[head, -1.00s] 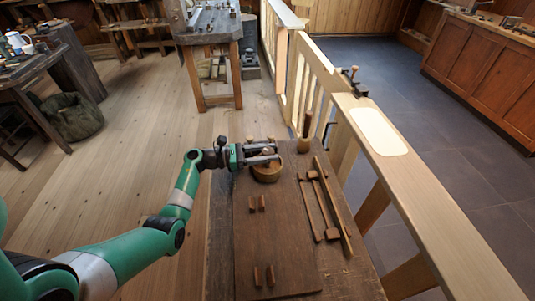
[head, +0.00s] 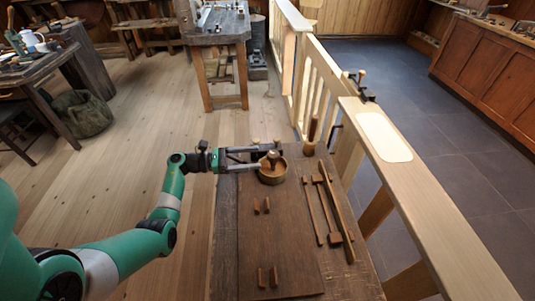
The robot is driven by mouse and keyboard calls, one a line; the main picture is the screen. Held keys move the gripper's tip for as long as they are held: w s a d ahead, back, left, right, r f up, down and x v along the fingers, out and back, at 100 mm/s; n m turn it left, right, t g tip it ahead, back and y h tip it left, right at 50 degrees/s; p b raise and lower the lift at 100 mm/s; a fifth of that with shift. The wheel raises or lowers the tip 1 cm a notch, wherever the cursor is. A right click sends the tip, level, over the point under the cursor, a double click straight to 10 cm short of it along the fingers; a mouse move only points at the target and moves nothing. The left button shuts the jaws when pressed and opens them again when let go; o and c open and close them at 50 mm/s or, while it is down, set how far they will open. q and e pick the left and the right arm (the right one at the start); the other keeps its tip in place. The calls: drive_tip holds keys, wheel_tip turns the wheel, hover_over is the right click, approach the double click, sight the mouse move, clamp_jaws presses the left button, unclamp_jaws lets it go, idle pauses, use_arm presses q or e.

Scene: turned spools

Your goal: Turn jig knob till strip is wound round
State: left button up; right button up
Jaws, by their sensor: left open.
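The jig is a round wooden piece (head: 272,175) at the far end of the dark workbench board, with a small upright knob (head: 273,156) on top. A pale band shows around its side; I cannot tell whether this is the strip or how far it is wound. My left gripper (head: 268,157) reaches in from the left at knob height, open, its two fingers apart. The far finger passes behind the knob and the near finger ends close to its left side. I cannot tell whether either touches it. My right gripper is not in view.
The workbench board (head: 276,230) carries two pairs of small wooden pegs, one pair in the middle (head: 262,206) and one near the front (head: 267,277). Long wooden tools (head: 330,215) lie on the right. An upright handle (head: 311,130) stands behind them. A pale railing (head: 410,180) runs along the right.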

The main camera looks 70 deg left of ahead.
use_arm(q)
drive_tip(key=v, duration=0.4)
drive_tip(key=shift+s, duration=0.15)
